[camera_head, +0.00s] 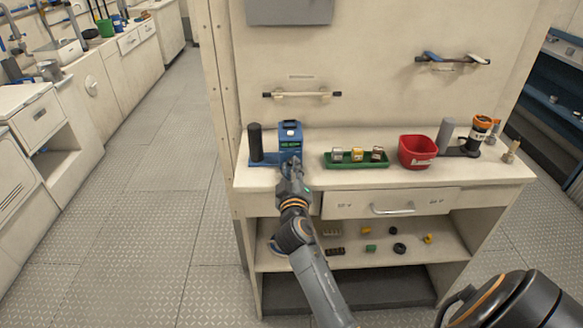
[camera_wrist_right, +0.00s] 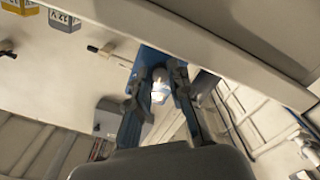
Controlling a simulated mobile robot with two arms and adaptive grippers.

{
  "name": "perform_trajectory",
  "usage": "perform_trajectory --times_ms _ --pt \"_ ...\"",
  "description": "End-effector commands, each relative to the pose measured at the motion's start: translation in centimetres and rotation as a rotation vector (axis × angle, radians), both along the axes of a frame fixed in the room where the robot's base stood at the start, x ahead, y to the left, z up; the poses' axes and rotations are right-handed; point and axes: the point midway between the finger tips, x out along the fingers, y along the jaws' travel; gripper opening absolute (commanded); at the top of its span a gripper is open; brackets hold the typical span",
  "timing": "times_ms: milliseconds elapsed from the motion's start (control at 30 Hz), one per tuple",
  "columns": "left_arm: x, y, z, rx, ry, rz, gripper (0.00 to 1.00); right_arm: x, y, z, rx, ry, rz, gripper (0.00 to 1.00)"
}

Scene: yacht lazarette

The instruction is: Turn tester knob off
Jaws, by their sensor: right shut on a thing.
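The blue tester (camera_head: 290,130) with a small green-lit display stands at the left end of the workbench top. My right gripper (camera_head: 292,165) is at the tester's front, reaching in from below. In the right wrist view, the two dark fingers of my right gripper (camera_wrist_right: 161,88) are closed around a pale, brightly lit part, with the blue tester body (camera_wrist_right: 150,58) behind it. The gripper is shut on this part, apparently the tester knob. The knob's marking and angle are hidden by the fingers. My left gripper is not in view.
A black cylinder (camera_head: 256,142) stands left of the tester. Right of it are a green tray (camera_head: 356,163) with small blocks, a red bin (camera_head: 417,151) and an orange-topped black container (camera_head: 480,128). Below are a drawer (camera_head: 390,203) and a shelf (camera_head: 340,262). Open floor lies left.

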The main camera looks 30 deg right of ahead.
Motion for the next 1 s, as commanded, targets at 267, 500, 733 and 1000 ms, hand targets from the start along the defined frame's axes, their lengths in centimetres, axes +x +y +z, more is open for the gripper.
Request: perform_trajectory --times_ms 267,500,733,1000 --pt "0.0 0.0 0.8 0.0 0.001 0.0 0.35 0.0 -0.1 0.1 -0.221 0.137 0.0 0.0" --pt "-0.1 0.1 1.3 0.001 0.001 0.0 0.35 -0.1 -0.1 0.1 -0.376 0.234 -0.001 0.0" --pt "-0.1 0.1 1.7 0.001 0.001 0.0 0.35 -0.1 -0.1 0.0 -0.474 0.294 -0.001 0.0" --pt "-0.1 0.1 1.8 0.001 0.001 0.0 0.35 -0.1 -0.1 0.0 -0.523 0.324 -0.001 0.0"
